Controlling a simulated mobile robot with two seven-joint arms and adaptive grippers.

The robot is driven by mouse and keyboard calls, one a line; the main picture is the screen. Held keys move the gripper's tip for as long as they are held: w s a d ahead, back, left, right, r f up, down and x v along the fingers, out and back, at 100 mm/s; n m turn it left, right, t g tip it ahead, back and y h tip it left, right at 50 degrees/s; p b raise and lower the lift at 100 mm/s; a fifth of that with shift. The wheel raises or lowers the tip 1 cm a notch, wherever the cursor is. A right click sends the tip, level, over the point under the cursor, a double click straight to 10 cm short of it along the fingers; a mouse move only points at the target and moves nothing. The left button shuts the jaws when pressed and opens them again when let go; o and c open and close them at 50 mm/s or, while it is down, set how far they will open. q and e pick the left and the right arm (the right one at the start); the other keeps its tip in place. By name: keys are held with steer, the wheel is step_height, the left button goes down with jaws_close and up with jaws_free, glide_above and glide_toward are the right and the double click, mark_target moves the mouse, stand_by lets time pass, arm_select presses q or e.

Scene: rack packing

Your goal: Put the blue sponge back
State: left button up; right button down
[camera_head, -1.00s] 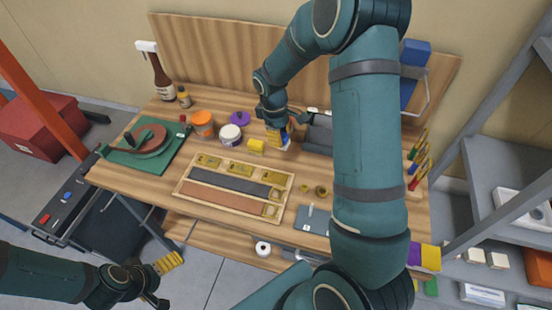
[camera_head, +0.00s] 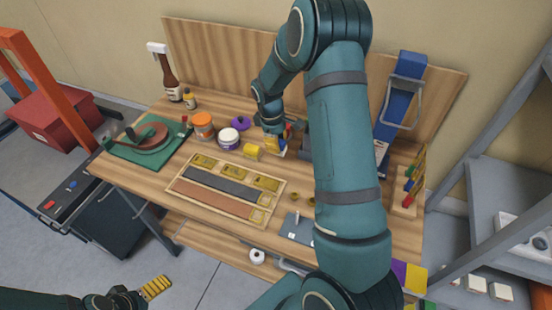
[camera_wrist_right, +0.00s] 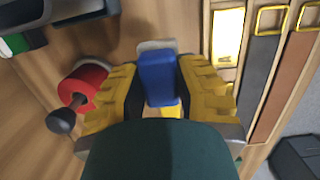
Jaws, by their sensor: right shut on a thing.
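The blue sponge (camera_wrist_right: 157,77) shows in the right wrist view as a blue block between the yellow fingers of my right gripper (camera_wrist_right: 156,92). The gripper is shut on it. In the head view my right gripper (camera_head: 274,143) is low over the back middle of the workbench, just right of a yellow block (camera_head: 253,152); its fingers mostly hide the sponge there. A pale piece (camera_wrist_right: 157,45) lies beyond the sponge in the wrist view; I cannot tell whether they touch. My left gripper (camera_head: 138,296) is at the bottom left, away from the bench, its opening unclear.
A wooden tray (camera_head: 225,208) with dark and brown strips lies in front of the gripper. An orange jar (camera_head: 203,125), a white jar (camera_head: 228,138) and a purple roll (camera_head: 240,123) stand left. In the wrist view a red cylinder with a dark knob (camera_wrist_right: 84,84) is close beside the fingers.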

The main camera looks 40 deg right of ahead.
mark_target(277, 164)
steer(key=shift+f, duration=3.15)
steer(key=shift+f, duration=0.15)
steer(key=c, duration=0.8)
jaws_free()
steer(key=r, duration=0.4)
steer(key=w+r, duration=0.1)
steer(key=r, duration=0.3)
steer(key=a+r, duration=0.1)
steer(key=r, duration=0.3)
steer(key=shift+w+r, duration=0.15)
steer(key=shift+w, duration=0.05)
